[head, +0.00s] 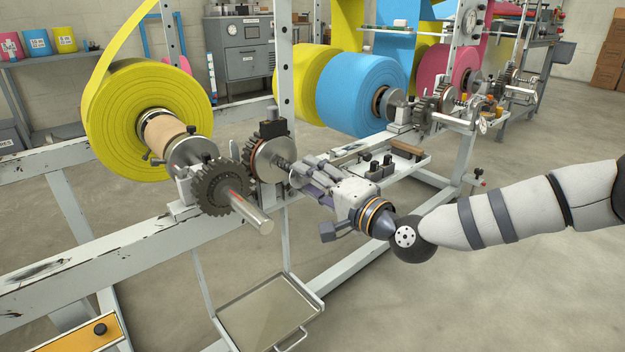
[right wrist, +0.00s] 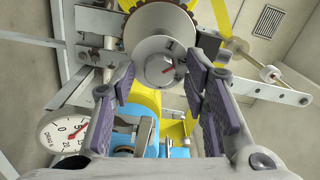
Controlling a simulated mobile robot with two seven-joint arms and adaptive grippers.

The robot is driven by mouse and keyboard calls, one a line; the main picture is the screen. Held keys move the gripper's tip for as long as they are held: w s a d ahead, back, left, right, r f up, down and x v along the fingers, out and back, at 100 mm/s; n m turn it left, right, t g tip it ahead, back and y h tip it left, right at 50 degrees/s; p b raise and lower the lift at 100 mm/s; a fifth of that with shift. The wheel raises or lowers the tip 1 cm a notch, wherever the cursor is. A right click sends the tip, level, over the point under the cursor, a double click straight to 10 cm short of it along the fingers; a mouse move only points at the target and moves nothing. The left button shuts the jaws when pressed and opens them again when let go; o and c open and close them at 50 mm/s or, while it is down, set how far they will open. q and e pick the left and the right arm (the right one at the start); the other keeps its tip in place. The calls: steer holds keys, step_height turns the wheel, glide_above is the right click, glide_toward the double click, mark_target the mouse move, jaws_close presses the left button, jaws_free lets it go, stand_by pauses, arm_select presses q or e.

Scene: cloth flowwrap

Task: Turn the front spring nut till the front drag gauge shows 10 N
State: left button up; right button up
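The front spring nut (right wrist: 154,70) is a pale round knob with a red mark and a digit plate beside it, seen end-on in the right wrist view. My right gripper (right wrist: 160,84) has its two purple-padded fingers either side of the nut, with gaps showing on both sides. My left gripper is out of view.
A yellow roll (head: 150,118) and a dark gear (head: 221,187) with a protruding shaft stand left of the disc. A tool tray (head: 400,166) lies right of the gripper on the frame. A metal tray (head: 270,312) sits low in front. Open floor lies at right.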

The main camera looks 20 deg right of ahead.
steer(key=shift+s, duration=0.1)
steer(key=v, duration=1.1)
steer(key=shift+s, duration=0.4)
steer(key=shift+d, duration=0.15)
